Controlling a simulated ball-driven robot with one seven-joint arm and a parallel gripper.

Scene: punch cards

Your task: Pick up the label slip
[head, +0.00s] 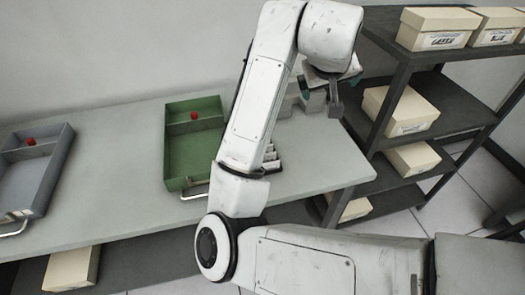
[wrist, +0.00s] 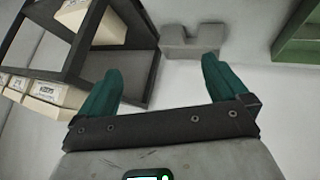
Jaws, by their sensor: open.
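My gripper (wrist: 160,74) is open in the wrist view, with its two teal fingers wide apart and nothing between them. In the head view my gripper (head: 330,83) is raised over the right end of the table, partly hidden by my wrist. I cannot make out a loose label slip for sure in either view. Small white pieces (head: 270,156) stand on the table just right of my forearm, partly hidden by it; what they are is unclear.
A green tray (head: 177,168) and a grey tray (head: 51,165), each holding a red thing, lie on the table (head: 120,165). A notched grey block (wrist: 193,46) is beyond my fingers. A dark shelf (head: 440,90) with cream boxes stands at the right.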

